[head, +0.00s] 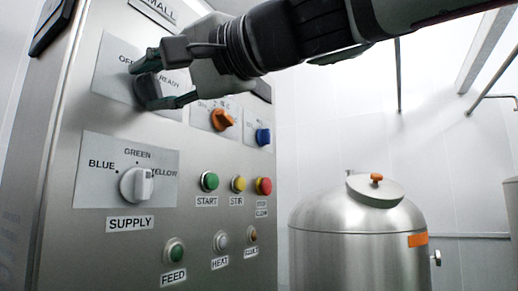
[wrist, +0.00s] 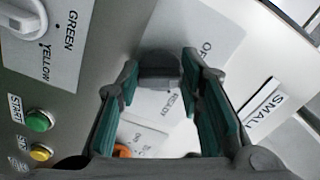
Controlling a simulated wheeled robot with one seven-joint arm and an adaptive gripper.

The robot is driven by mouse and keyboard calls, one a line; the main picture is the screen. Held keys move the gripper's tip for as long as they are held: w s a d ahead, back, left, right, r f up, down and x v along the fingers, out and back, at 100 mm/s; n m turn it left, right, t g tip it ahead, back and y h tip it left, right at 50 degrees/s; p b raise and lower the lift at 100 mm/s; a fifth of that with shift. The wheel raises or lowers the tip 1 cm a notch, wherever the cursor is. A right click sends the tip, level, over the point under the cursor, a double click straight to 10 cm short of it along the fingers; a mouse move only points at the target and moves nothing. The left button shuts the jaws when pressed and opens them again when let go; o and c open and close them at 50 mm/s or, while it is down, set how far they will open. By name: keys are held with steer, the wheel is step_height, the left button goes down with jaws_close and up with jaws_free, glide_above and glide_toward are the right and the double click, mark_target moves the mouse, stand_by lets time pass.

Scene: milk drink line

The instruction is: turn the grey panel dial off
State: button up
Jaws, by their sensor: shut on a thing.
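The grey panel dial (head: 147,90) sits on a light plate (head: 110,72) high on the steel control panel. The plate carries the words OFF and READY, partly covered by my gripper in the head view. My gripper (head: 158,80) comes in from the right, with one finger above the dial and one below it. In the wrist view the dark grey dial (wrist: 158,68) lies between the green-padded fingertips of my gripper (wrist: 161,72), which are shut on it. I cannot tell which word the dial points to.
Below are a white SUPPLY dial (head: 136,184), an orange knob (head: 222,119), a blue knob (head: 263,137) and a green START button (head: 209,181) beside other buttons. A steel tank (head: 358,235) stands right of the panel. The space before the panel looks clear.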

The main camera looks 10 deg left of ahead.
steer(key=shift+w+f+n+b, duration=0.1)
steer(key=shift+f+n+b, duration=0.1)
steer(key=shift+n+b, duration=1.65)
steer(key=shift+n, duration=0.25)
steer(key=o, duration=1.2)
steer(key=shift+c, duration=0.2)
steer(key=shift+r, duration=0.1)
steer(key=v, duration=1.2)
